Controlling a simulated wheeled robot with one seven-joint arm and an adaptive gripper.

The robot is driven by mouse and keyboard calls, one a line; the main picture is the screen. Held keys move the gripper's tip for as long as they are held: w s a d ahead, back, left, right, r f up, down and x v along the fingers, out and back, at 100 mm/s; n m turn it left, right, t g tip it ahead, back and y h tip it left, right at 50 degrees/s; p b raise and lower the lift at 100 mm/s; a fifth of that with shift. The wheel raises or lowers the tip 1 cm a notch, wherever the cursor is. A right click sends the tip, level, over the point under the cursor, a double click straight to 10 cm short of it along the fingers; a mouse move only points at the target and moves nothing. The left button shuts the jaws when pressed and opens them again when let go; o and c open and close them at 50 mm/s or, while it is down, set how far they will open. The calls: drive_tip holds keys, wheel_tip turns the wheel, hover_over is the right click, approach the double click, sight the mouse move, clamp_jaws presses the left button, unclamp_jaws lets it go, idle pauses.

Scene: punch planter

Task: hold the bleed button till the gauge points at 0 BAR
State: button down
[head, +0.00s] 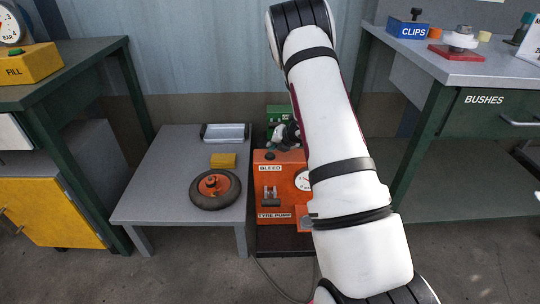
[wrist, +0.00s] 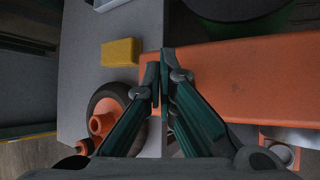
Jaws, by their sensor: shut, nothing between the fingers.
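The orange tyre pump (head: 283,198) stands on the floor between the benches, with a BLEED label (head: 269,168) on its upper front left. Its white gauge (head: 302,181) is partly hidden by my arm, and its reading is too small to tell. My gripper (head: 276,148) is at the pump's top left, above the BLEED label. In the wrist view the gripper (wrist: 159,82) is shut and empty, its tips over the left edge of the pump's top (wrist: 255,75). The bleed button cannot be made out clearly. Contact with it cannot be told.
A low grey table (head: 150,185) beside the pump bears a tyre (head: 215,203), a yellow block (head: 223,160) and a metal tray (head: 225,133). A green container (head: 279,112) stands behind the pump. Green-framed benches flank both sides, the right one (head: 450,70) with a CLIPS box (head: 408,28).

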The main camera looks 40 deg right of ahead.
drive_tip(key=shift+f, duration=0.2)
idle(0.4)
drive_tip(key=shift+f+b, duration=0.25)
drive_tip(key=shift+b, duration=0.3)
drive_tip(key=shift+f+b, duration=0.45)
idle(6.4)
